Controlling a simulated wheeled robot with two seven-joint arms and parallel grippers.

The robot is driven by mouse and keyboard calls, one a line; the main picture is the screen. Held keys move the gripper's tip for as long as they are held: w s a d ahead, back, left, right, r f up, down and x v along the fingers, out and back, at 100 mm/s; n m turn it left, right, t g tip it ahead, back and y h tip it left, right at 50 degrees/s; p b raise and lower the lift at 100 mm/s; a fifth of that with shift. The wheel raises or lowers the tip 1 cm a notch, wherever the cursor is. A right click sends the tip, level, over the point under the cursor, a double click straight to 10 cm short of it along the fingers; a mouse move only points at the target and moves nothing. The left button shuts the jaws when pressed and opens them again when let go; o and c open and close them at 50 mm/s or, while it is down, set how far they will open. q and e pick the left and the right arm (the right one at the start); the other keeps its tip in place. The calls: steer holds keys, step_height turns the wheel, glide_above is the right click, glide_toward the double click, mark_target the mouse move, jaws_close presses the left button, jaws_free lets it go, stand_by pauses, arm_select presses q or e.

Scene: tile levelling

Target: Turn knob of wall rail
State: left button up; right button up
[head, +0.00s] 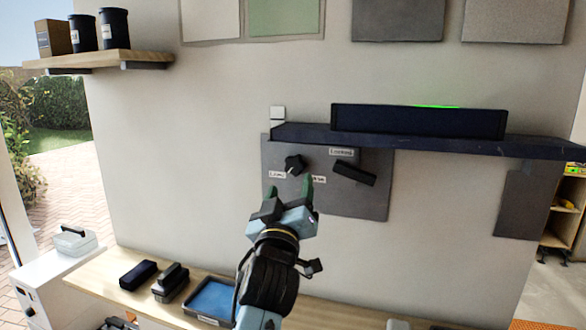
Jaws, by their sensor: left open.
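A grey panel (375,202) is fixed to the wall under the dark wall rail (440,144). A black knob (294,164) with a white pointer mark sits on the panel's left part, with small labels below it. A black bar-shaped handle (354,173) sits to its right, tilted, under another label. My left gripper (290,190) is open in front of the panel, its green-tipped fingers just below the knob in the picture. I cannot tell whether they touch the panel. Nothing shows between the fingers. My right gripper is not in view.
A long dark box (418,121) with a green light on top rests on the rail. A wooden bench (118,268) below holds dark blocks (171,282) and a blue tray (210,301). A shelf (100,59) with canisters is at upper left. The wall left of the panel is clear.

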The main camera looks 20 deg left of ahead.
mark_target(293, 167)
arm_select(q)
steer(key=x, duration=0.6)
steer(key=shift+p, duration=0.4)
steer(key=c, duration=1)
steer(key=shift+o, duration=0.2)
steer(key=m+h+p, duration=0.1)
steer(key=m, duration=0.1)
steer(key=m+h+p, duration=0.1)
steer(key=m, duration=0.1)
steer(key=shift+a+r+m+t, duration=0.1)
steer(key=shift+a+m+t, duration=0.1)
steer(key=shift+m+t, duration=0.1)
steer(key=shift+m+h+p, duration=0.45)
steer(key=shift+m+h, duration=0.25)
steer(key=shift+m, duration=0.5)
steer(key=o, duration=1)
steer(key=shift+c, duration=0.2)
